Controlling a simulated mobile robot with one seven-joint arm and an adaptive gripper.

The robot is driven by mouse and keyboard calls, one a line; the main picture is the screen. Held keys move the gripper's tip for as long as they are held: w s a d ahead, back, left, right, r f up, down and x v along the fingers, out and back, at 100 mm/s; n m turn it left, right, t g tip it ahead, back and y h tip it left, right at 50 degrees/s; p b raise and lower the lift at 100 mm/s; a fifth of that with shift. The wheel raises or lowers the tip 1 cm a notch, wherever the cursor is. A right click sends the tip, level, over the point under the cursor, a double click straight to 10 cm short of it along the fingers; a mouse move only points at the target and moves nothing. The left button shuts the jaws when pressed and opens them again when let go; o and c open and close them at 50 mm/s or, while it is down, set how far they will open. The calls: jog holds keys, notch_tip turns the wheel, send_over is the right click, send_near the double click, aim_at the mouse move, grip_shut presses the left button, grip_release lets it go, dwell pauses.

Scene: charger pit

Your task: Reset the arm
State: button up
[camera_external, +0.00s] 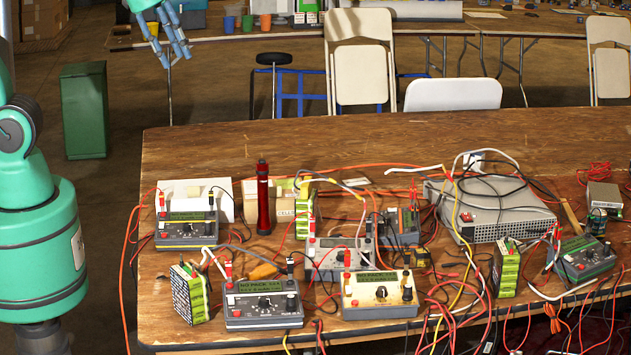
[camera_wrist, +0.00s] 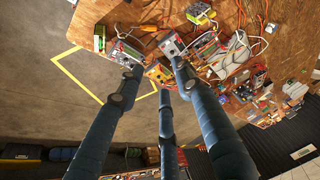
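My gripper (camera_external: 175,54) hangs at the upper left of the external view, high and apart from the near wooden table (camera_external: 215,140). Its blue fingers point down, with nothing visible between them. In the wrist view my gripper (camera_wrist: 156,80) shows three long fingers with their tips spread apart. The table top (camera_wrist: 115,15) and its devices lie well beyond the tips. Part of the arm between my teal base column and the gripper is out of the external picture.
The table holds several meters (camera_external: 265,302), battery packs (camera_external: 190,292), a red flashlight (camera_external: 263,200), a grey power supply (camera_external: 487,205) and tangled cables. Chairs (camera_external: 361,75) and a black stool (camera_external: 272,59) stand behind. A green bin (camera_external: 84,110) stands left; the floor around it is clear.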

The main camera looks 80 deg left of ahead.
jog(key=s+n+t, duration=0.1)
jog(key=s, duration=0.9)
jog(key=shift+s+f+n, duration=0.2)
jog(key=shift+f+n, duration=0.05)
jog(key=shift+n, duration=0.05)
jog(key=shift+a, duration=0.1)
notch_tip(320, 180, down, 11)
jog(key=b, duration=1.1)
jog(key=shift+f, duration=0.2)
dwell(1.3)
